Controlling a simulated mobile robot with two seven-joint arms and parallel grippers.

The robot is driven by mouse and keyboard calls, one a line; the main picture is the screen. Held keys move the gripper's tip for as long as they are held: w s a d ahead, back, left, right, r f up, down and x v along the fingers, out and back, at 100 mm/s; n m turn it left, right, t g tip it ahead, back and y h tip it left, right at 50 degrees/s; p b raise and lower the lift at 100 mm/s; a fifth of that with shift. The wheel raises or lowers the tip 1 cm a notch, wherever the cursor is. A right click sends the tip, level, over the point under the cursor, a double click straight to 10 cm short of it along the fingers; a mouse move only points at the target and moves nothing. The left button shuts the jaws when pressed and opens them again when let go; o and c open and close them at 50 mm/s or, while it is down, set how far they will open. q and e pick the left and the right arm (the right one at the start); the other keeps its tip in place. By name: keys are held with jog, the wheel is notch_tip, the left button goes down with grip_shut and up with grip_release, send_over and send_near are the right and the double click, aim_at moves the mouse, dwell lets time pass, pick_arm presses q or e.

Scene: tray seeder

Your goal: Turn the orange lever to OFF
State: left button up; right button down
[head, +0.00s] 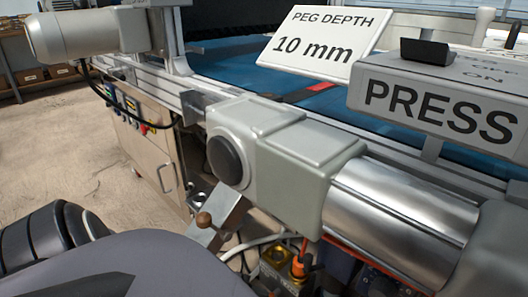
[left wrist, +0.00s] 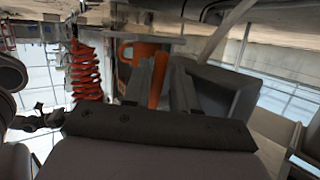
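The orange lever (left wrist: 157,82) shows in the left wrist view as an upright orange bar. The two fingers of my left gripper (left wrist: 162,78) stand apart, one on each side of the lever. I cannot tell whether they touch it. Behind is another orange part (left wrist: 126,50). In the head view a small orange part (head: 298,268) beside a brass-coloured block (head: 274,266) shows low in the middle. The OFF marking cannot be read. My left gripper's fingers are hidden in the head view, and my right gripper is in neither view.
A red coiled hose (left wrist: 85,70) hangs left of the fingers in the left wrist view. A PRESS box (head: 440,105) and a PEG DEPTH 10 mm sign (head: 318,45) stand above a blue belt (head: 225,62).

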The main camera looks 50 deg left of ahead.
pick_arm(q)
jog(key=v, duration=0.7)
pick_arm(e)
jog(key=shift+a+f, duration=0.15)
pick_arm(q)
jog(key=shift+a, duration=0.1)
